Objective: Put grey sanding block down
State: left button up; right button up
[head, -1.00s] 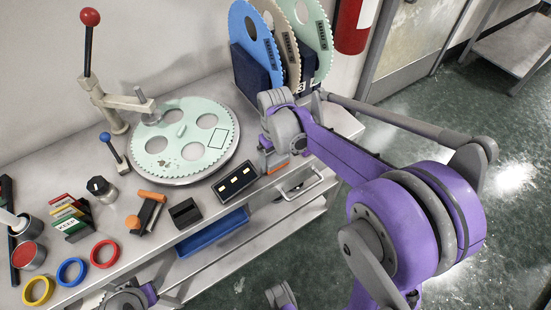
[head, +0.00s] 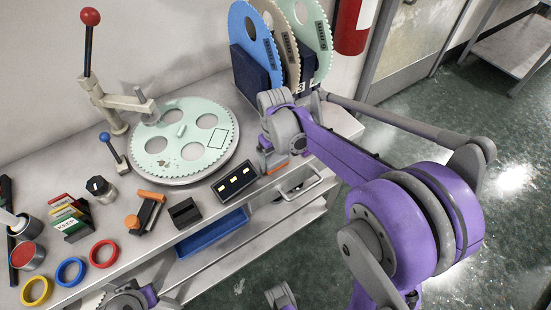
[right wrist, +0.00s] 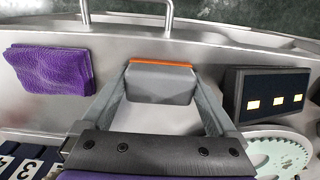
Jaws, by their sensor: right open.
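The grey sanding block (right wrist: 160,84) with an orange edge sits on the metal bench top (right wrist: 120,20) in the right wrist view. My right gripper (right wrist: 160,72) is open around it, one finger on each side. The block looks level; whether the fingers still touch its ends I cannot tell. In the head view my right gripper (head: 270,160) is low at the bench's front edge, right of the dark box with three lit windows, and mostly hides the block; an orange strip of it (head: 278,168) shows. My left gripper's fingers do not show.
The dark box (right wrist: 267,93) stands right of the block in the right wrist view; a purple textured pad (right wrist: 50,70) lies left. A toothed disc plate (head: 187,140), a disc rack (head: 252,72) and a drawer handle (head: 300,187) are close in the head view.

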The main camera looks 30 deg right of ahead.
aim_at(275, 157)
notch_tip(275, 157, up, 12)
jog(key=p, duration=0.2)
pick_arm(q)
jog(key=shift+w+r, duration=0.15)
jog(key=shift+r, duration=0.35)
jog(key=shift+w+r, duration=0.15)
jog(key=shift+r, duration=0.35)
pick_arm(e)
jog(key=s+a+f+t, duration=0.2)
jog(key=s+a+f, duration=0.1)
jog(key=s, duration=0.5)
jog(key=s+a+f+t, duration=0.3)
jog(key=s+f, duration=0.2)
jog(key=s, duration=0.4)
jog(key=shift+a+f+m, duration=0.3)
jog(key=shift+a+m, duration=0.1)
pick_arm(q)
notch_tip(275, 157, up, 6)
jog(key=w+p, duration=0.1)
jog(key=p, duration=0.4)
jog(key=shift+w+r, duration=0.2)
pick_arm(e)
notch_tip(275, 157, up, 6)
jog(key=w, duration=0.1)
jog(key=shift+w+r, duration=0.2)
jog(key=shift+w, duration=0.05)
